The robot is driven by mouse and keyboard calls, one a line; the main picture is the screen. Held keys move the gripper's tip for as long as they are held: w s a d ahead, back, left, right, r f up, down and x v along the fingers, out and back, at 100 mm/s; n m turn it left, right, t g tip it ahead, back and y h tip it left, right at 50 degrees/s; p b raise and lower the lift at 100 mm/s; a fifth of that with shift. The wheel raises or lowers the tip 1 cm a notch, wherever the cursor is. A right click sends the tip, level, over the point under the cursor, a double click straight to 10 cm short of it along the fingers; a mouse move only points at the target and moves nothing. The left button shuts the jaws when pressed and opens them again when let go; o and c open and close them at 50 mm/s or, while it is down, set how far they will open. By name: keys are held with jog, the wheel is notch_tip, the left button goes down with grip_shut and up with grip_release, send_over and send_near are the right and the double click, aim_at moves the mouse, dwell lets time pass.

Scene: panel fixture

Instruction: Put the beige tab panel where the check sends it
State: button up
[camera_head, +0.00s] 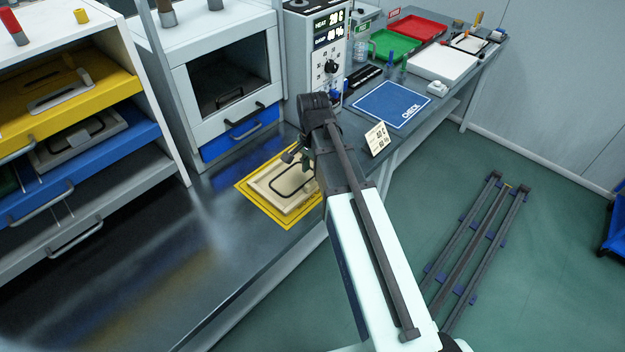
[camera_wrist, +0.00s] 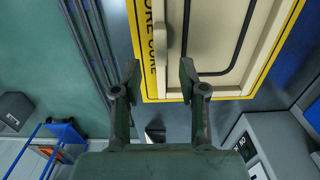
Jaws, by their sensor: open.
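The beige tab panel (camera_head: 288,190) lies flat on a yellow-bordered mat (camera_head: 248,197) on the dark bench; a dark rounded outline runs on its face. In the wrist view the panel (camera_wrist: 256,22) fills the upper right, and its pale tab (camera_wrist: 163,47) sticks out over the yellow border. My gripper (camera_head: 298,160) is over the panel's far edge, open and empty. In the wrist view my two fingers (camera_wrist: 159,80) stand apart, one on each side of the tab's line, with the tab ahead of their tips. Contact is not visible. The blue CHECK mat (camera_head: 400,107) is bare.
A small printed card (camera_head: 377,139) stands near the CHECK mat. A control box (camera_head: 317,50) with lit displays stands behind. Coloured drawers (camera_head: 100,140) and an oven-like cabinet (camera_head: 228,85) line the left.

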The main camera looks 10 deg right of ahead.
jog(key=shift+r+b, duration=0.4)
jog(key=shift+r, duration=2.4)
